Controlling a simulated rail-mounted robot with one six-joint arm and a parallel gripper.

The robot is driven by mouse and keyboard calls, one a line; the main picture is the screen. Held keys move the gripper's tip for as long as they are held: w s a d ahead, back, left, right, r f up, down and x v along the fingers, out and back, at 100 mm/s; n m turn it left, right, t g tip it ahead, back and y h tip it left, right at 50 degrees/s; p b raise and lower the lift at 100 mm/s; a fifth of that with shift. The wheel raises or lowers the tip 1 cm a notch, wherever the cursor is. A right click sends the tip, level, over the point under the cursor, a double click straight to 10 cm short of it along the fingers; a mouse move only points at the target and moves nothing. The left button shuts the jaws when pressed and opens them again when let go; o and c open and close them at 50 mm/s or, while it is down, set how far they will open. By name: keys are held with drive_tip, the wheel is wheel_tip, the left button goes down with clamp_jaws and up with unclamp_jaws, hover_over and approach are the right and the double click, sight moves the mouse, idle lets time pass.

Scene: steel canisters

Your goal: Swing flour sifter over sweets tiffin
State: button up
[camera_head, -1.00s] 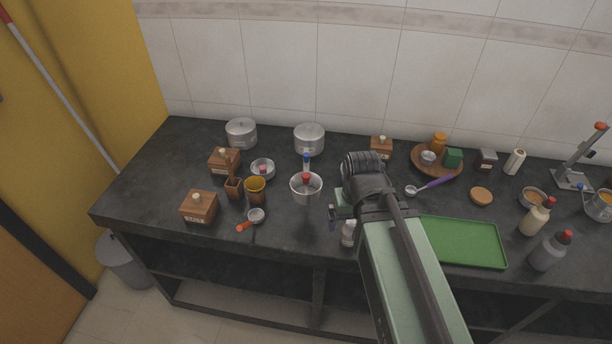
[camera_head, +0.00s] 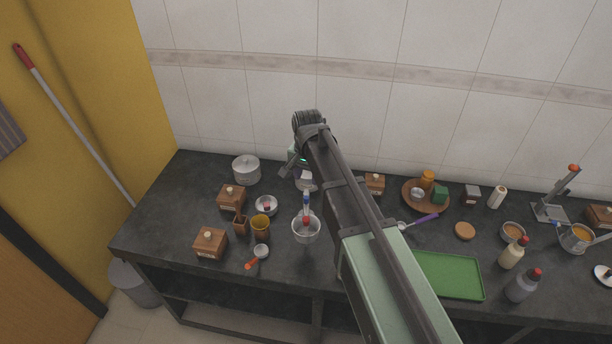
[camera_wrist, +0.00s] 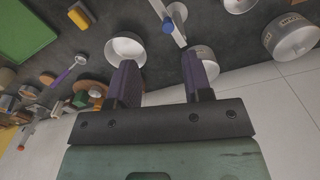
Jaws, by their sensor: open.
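A round steel bowl (camera_head: 305,230) stands mid-counter, with a pale bar and a blue knob (camera_head: 306,194) at its wall side and a red part over it; I take this for the flour sifter, but cannot be sure. The blue knob (camera_wrist: 168,25) shows beyond my fingers in the wrist view. Two steel canisters stand near the wall, one at the left (camera_head: 246,169) and one (camera_wrist: 203,62) partly behind a finger. My gripper (camera_wrist: 159,72) is open and empty, purple fingers spread above the counter's wall side.
An open pale bowl (camera_wrist: 125,50) lies beside the nearer canister. Wooden boxes (camera_head: 210,243), a small bowl (camera_head: 266,205) and an amber cup (camera_head: 261,222) stand at the left. A green tray (camera_head: 450,277), a purple-handled spoon (camera_head: 420,221) and bottles (camera_head: 521,285) are at the right.

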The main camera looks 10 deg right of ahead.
sight(306, 197)
drive_tip(key=f+m+b, duration=0.1)
drive_tip(key=f+b, duration=0.3)
drive_tip(key=w+f+m+b, duration=0.1)
drive_tip(key=f+m+b, duration=0.1)
drive_tip(key=f+b, duration=0.1)
drive_tip(key=f+m+b, duration=0.1)
drive_tip(key=f+b, duration=0.3)
drive_tip(key=b, duration=0.1)
drive_tip(key=shift+w+f, duration=0.35)
drive_tip(key=shift+w, duration=0.05)
drive_tip(key=shift+r, duration=0.15)
drive_tip(key=shift+c, duration=0.3)
clamp_jaws()
